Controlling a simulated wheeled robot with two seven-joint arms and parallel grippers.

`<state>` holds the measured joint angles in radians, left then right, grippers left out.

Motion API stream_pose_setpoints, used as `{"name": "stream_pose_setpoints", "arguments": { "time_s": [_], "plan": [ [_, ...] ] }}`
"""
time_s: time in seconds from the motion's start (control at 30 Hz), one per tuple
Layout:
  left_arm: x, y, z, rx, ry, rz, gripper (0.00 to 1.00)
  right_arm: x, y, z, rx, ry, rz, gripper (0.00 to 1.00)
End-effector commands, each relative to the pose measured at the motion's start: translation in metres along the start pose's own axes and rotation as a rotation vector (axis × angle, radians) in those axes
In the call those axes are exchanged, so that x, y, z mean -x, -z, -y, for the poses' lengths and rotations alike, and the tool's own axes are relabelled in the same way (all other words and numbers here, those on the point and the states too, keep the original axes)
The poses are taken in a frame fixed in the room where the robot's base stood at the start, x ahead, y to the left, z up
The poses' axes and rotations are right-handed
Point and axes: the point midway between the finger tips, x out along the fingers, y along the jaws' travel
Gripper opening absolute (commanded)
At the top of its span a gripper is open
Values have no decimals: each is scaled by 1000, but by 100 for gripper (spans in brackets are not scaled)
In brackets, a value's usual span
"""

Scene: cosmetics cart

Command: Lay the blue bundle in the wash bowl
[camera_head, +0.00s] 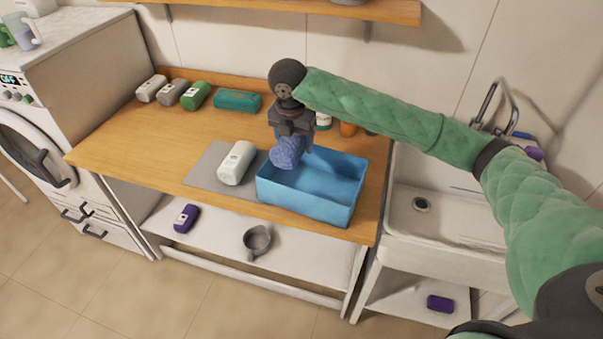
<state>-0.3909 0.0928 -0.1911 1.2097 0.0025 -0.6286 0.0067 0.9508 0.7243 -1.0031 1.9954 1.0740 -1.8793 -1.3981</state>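The blue bundle (286,152) is a rounded, mottled blue roll. It hangs just under my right gripper (291,132), which appears shut on it. It is over the back left corner of the blue rectangular wash bowl (305,200), overlapping the rim in this view. How high it is above the bowl's floor is hard to tell. The visible inside of the bowl looks empty. My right arm reaches in from the right, above the bowl and the sink. My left gripper is not in view.
A white bundle (237,162) lies on a grey mat (203,170) left of the bowl. Several rolls and a teal pack (238,100) line the table's back. Small bottles (323,121) stand behind the bowl. A sink (421,204) is at right. The table's left front is clear.

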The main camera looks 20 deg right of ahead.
Motion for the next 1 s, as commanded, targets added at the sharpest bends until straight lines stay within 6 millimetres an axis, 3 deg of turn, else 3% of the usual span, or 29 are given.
{"name": "stream_pose_setpoints", "arguments": {
  "time_s": [0.4,0.63,0.83,1.0],
  "plan": [
    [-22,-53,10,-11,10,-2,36,-77,9,1,-2,1,0,47],
    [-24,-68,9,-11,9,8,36,-94,11,0,-2,0,0,47],
    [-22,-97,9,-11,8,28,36,-120,14,0,-1,1,0,47],
    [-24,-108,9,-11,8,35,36,-132,15,0,-2,0,0,47]
  ]
}}
